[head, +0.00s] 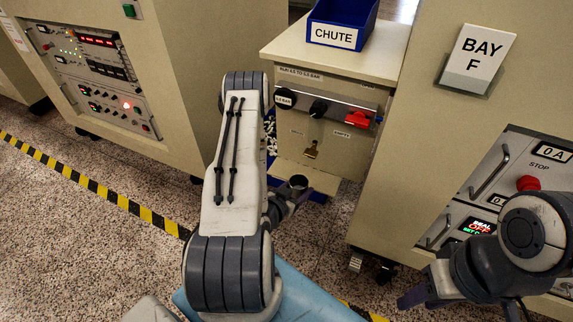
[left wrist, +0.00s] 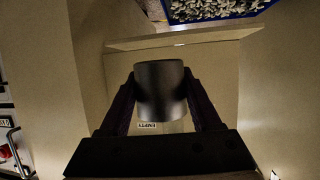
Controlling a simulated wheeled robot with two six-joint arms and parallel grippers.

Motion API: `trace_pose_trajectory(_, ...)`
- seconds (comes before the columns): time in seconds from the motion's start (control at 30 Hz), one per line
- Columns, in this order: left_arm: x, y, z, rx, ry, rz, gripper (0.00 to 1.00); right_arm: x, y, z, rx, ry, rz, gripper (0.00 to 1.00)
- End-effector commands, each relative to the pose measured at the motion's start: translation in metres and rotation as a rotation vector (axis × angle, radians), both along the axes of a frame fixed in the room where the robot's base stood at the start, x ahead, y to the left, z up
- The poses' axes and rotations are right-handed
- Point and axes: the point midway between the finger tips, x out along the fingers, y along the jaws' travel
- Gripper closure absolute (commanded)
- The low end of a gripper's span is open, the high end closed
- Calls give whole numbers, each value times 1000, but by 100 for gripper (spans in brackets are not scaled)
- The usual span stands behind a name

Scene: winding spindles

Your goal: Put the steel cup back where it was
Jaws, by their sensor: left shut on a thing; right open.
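The steel cup (left wrist: 160,92) is dark grey and cylindrical, held between the two fingers of my left gripper (left wrist: 160,105) in the left wrist view. In the head view my left gripper (head: 290,192) is partly hidden by my own arm, and the cup (head: 299,182) shows as a small dark round mouth. The cup is in front of the lower part of the beige chute cabinet (head: 345,62), by its pale ledge (head: 306,176). I cannot tell whether the cup touches the ledge. My right gripper (head: 413,296) is open and empty at lower right.
A blue CHUTE bin (head: 340,12) stands on the cabinet, above black knobs and a red handle (head: 356,119). The BAY F cabinet (head: 420,120) stands close on the right. Open floor lies left.

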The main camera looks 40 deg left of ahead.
Motion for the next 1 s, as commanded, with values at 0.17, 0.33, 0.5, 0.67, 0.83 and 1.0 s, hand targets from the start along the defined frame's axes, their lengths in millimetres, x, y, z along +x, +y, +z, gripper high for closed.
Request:
trace_pose_trajectory(0.17,-49,42,11,-3,1,64,94,0,0,21,0,0,0,57)
trace_pose_trajectory(0.33,-86,60,23,-1,1,104,94,0,0,33,0,0,0,57)
trace_pose_trajectory(0.5,-108,67,33,-1,1,131,94,0,0,39,0,0,0,57)
trace_pose_trajectory(0.67,-109,70,35,2,2,136,94,0,0,37,0,0,0,57)
trace_pose_trajectory(0.83,-83,74,33,5,0,128,94,0,0,26,0,0,0,57)
trace_pose_trajectory(1.0,-46,84,32,10,-3,127,94,0,0,5,0,0,0,57)
